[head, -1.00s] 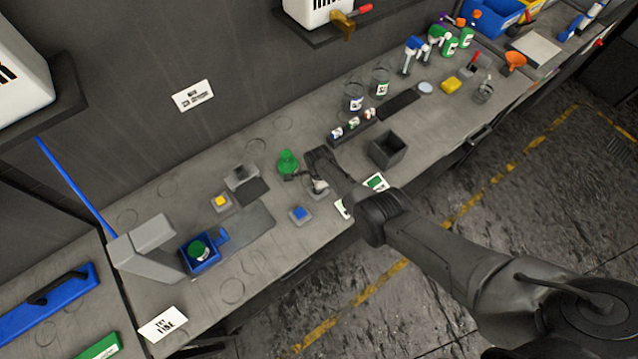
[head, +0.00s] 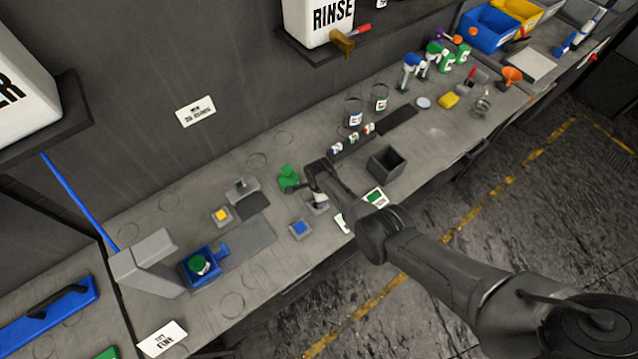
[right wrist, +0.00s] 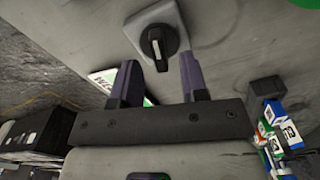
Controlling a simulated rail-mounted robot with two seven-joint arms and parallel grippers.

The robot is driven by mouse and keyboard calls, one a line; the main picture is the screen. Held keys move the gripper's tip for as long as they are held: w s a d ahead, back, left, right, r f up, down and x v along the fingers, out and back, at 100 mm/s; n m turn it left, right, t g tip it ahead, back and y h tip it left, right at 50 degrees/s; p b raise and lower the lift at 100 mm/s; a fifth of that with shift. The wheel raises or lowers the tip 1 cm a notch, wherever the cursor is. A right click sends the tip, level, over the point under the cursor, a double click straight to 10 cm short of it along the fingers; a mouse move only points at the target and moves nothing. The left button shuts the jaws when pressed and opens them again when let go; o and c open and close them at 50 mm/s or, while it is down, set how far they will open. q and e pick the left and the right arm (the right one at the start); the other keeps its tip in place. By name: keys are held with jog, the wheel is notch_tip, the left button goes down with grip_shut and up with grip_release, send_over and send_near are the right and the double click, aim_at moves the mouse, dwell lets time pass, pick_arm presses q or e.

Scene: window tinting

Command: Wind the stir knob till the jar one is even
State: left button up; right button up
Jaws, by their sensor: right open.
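The stir knob (right wrist: 158,45) is black with a white pointer line and sits on a light grey square base in the right wrist view. In the head view it is mostly hidden by my right gripper (head: 317,190). In the right wrist view my right gripper (right wrist: 159,60) is open, its two fingers spread on either side of the knob's lower end, with gaps showing. Two clear glass jars with labels, a left one (head: 353,118) and a right one (head: 380,102), stand at the back of the bench; which is jar one I cannot tell. My left gripper is not in view.
A green object (head: 288,179) stands just left of my right gripper. A dark open box (head: 386,162) is to the right. A blue button (head: 301,228) and a yellow button (head: 221,215) are nearer the left. A blue holder (head: 203,270) carries a green-topped container.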

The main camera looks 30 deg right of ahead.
notch_tip(320, 180, up, 12)
jog(key=p, duration=0.4)
jog(key=shift+r, duration=0.15)
dwell(0.5)
